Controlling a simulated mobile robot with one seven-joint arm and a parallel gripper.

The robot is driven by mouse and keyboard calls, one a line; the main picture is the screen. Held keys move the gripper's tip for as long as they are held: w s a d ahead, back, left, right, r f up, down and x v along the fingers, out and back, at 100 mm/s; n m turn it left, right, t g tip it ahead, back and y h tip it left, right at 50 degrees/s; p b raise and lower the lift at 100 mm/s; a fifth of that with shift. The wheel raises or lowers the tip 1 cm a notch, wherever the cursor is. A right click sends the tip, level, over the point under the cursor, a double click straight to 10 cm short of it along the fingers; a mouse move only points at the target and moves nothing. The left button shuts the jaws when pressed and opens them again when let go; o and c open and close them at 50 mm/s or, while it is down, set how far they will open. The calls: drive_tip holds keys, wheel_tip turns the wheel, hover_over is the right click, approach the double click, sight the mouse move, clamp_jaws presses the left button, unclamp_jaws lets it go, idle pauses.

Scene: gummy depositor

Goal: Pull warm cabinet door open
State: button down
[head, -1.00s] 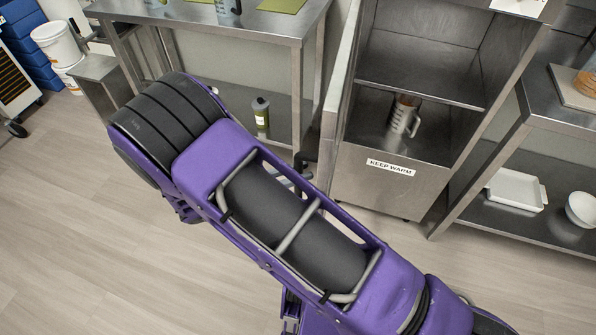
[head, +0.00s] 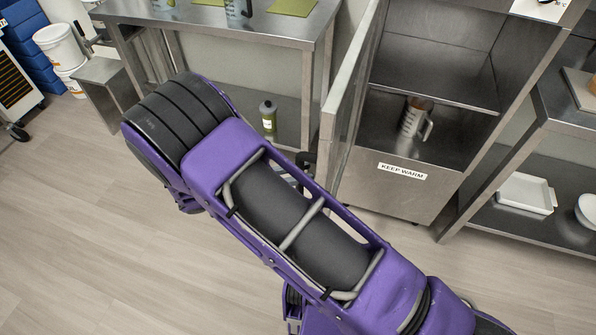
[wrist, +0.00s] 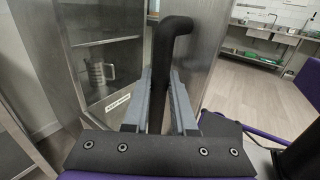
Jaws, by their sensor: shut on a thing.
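The warm cabinet (head: 400,192) is a steel unit labelled KEEP WARM, with a measuring jug (head: 414,118) inside. Its door (head: 345,110) stands open at the left side of the cabinet, seen nearly edge-on in the head view. In the wrist view the black bent door handle (wrist: 170,35) rises in front of the door panel (wrist: 205,45). My gripper (wrist: 162,88) is shut on the handle, one grey finger on each side. The jug also shows inside the cabinet in the wrist view (wrist: 98,80). In the head view my arm hides most of my gripper.
A steel table (head: 255,25) with a lower shelf stands left of the door; a green-labelled bottle (head: 268,118) is on the shelf. Another shelf unit with a white tray (head: 525,193) stands at the right. The wooden floor (head: 70,230) at the left is clear.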

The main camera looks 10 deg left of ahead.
drive_tip(key=shift+w+d+r, duration=0.1)
drive_tip(key=shift+w, duration=0.15)
drive_tip(key=c, duration=0.7)
unclamp_jaws()
drive_tip(key=shift+c, duration=0.2)
drive_tip(key=shift+s, duration=0.15)
drive_tip(key=b+v, duration=0.1)
drive_tip(key=v, duration=1.6)
